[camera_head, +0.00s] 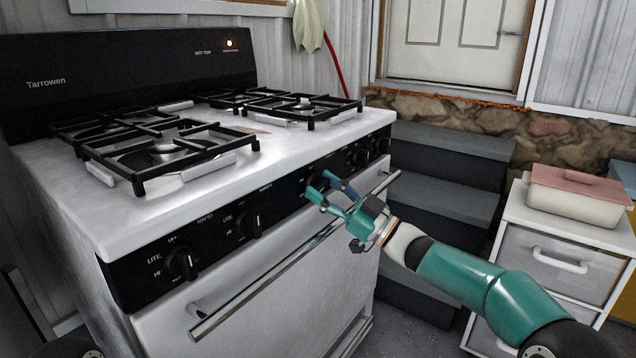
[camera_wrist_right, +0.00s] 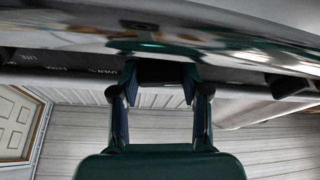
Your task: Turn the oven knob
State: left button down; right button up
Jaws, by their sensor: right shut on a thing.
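The stove (camera_head: 230,170) has a black front panel with several black knobs. My right gripper (camera_head: 323,188) is at the middle of this panel, above the oven door handle (camera_head: 285,275). Its teal fingers are shut on the oven knob (camera_head: 313,182), which they partly cover in the head view. In the right wrist view, the two fingers of my gripper (camera_wrist_right: 160,82) stand on either side of the dark oven knob (camera_wrist_right: 155,73), with lettering that reads like "OVEN" beside it. The knob's pointer cannot be made out. My left gripper is not in view.
Other knobs sit along the panel, such as the left one (camera_head: 181,264) and its neighbour (camera_head: 248,223). The oven handle runs close below my gripper. Dark steps (camera_head: 450,170) and a white drawer cabinet (camera_head: 560,250) with a lidded dish (camera_head: 575,195) stand to the right.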

jog(key=shift+w+d+n+g+h+p, duration=0.1)
jog(key=shift+n+g+h+p, duration=0.2)
jog(key=shift+n+g+p, duration=2)
jog(key=shift+w+d+n+g+h+p, duration=0.1)
jog(key=shift+n+h+p, duration=0.2)
jog(key=shift+n+p, duration=2.35)
jog(key=shift+d+n+g+h+p, duration=0.2)
jog(key=shift+n+g+p, duration=0.75)
jog(key=shift+n, duration=3.3)
jog(key=shift+a+g, duration=0.15)
jog(key=shift+g, duration=0.1)
jog(key=o, duration=1.1)
jog(key=shift+o, duration=0.2)
jog(key=shift+r, duration=0.15)
jog(key=v, duration=1.2)
